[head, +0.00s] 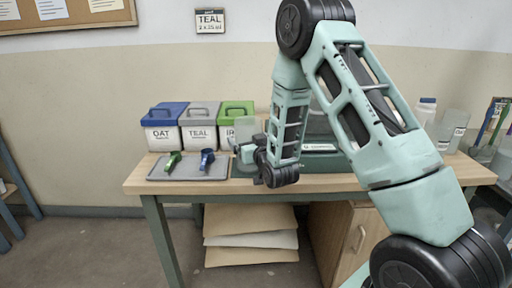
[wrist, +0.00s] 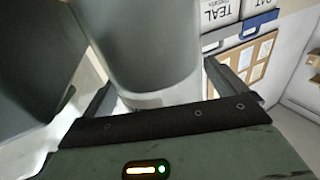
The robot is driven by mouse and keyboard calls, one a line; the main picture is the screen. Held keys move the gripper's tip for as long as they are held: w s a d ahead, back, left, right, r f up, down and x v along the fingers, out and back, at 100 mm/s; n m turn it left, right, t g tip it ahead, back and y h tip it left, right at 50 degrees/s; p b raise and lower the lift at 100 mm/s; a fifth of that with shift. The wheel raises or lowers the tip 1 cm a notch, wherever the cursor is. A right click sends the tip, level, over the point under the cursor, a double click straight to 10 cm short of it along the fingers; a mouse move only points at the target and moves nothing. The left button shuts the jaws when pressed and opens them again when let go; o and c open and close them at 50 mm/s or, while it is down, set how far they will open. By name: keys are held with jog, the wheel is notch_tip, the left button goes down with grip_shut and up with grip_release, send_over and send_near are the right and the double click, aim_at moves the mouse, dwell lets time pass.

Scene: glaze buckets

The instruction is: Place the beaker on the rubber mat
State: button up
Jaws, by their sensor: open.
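In the wrist view a large grey cylinder, seemingly this beaker (wrist: 150,45), lies between the fingers of my gripper (wrist: 158,92). The jaws are open; whether they touch it I cannot tell.
A grey tray (head: 215,174) with a green scoop (head: 173,160) and a blue scoop (head: 207,159) lies left. Lidded buckets, OAT (head: 163,135), TEAL (head: 199,135) and a green-lidded one (head: 232,108), stand behind. Bottles and a tool jar stand right. My arm hides much of the bench's right half.

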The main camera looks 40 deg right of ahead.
jog(key=p+v, duration=0.9)
jog(key=v, duration=0.2)
jog(key=shift+s, duration=0.35)
